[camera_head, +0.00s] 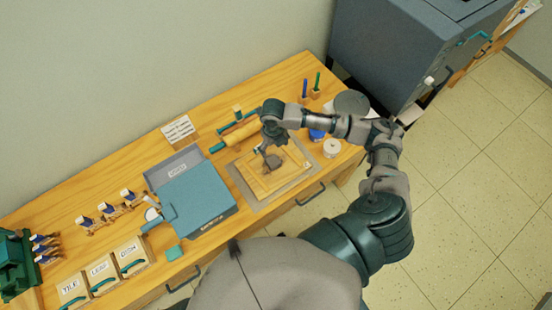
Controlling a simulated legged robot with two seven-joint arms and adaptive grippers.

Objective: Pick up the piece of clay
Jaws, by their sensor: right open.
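My right arm comes in from the right and reaches over the wooden work board (258,189), which lies on a grey mat on the table. My right gripper (268,151) is open and points down above the middle of the board. A small grey-brown lump (272,162), which looks like the piece of clay, is right at the fingertips. I cannot tell whether the fingers touch it or stand around it, as the gripper partly covers it. My left gripper is not in view.
A blue-lidded box (200,197) stands left of the board. A rolling pin (240,133) lies behind it, and a white roll (331,148) stands to its right. Labelled trays (103,276) sit at the front left. A large grey cabinet (400,50) stands at the back right.

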